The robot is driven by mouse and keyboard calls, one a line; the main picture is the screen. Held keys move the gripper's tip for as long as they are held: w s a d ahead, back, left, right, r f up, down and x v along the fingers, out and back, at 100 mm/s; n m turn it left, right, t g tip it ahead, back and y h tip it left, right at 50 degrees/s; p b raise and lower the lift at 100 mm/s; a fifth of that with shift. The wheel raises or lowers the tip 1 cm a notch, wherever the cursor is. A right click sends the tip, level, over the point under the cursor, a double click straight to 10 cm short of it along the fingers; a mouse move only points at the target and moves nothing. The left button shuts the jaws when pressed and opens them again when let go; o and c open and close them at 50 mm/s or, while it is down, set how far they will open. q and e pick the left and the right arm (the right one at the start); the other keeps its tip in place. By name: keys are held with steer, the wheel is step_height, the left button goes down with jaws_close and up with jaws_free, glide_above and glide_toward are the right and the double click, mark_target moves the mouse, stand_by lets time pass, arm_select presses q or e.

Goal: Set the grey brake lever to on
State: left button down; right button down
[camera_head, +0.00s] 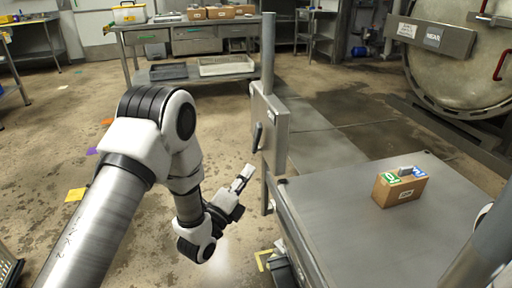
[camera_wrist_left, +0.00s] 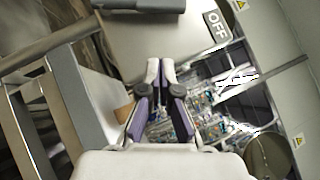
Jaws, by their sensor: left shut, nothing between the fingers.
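A grey box (camera_head: 268,125) is fixed to an upright post beside the steel table. A dark grey lever (camera_head: 257,137) stands on its near left face, roughly upright in the head view. In the left wrist view a plate with an OFF label (camera_wrist_left: 217,27) fills the top, and a dark bar (camera_wrist_left: 140,5), probably the lever, is cut by the top edge. My left gripper (camera_head: 245,175) is below and slightly left of the lever, apart from it, with its fingers shut and empty. Its fingertips also show in the left wrist view (camera_wrist_left: 160,67). My right gripper is out of view.
The steel table (camera_head: 340,220) at the right bears a cardboard box (camera_head: 399,192) with coloured labels. A round autoclave door (camera_head: 455,75) stands at the far right. A workbench (camera_head: 190,40) is at the back. The floor left of the post is mostly clear.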

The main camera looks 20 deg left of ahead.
mark_target(255, 145)
arm_select(q)
steer(key=w+r, duration=0.1)
steer(key=w, duration=0.2)
steer(key=w+r, duration=0.1)
steer(key=w, duration=0.1)
steer(key=w+r+b, duration=0.1)
steer(key=w, duration=0.2)
steer(key=shift+w+a+r, duration=0.3)
steer(key=shift+w, duration=0.05)
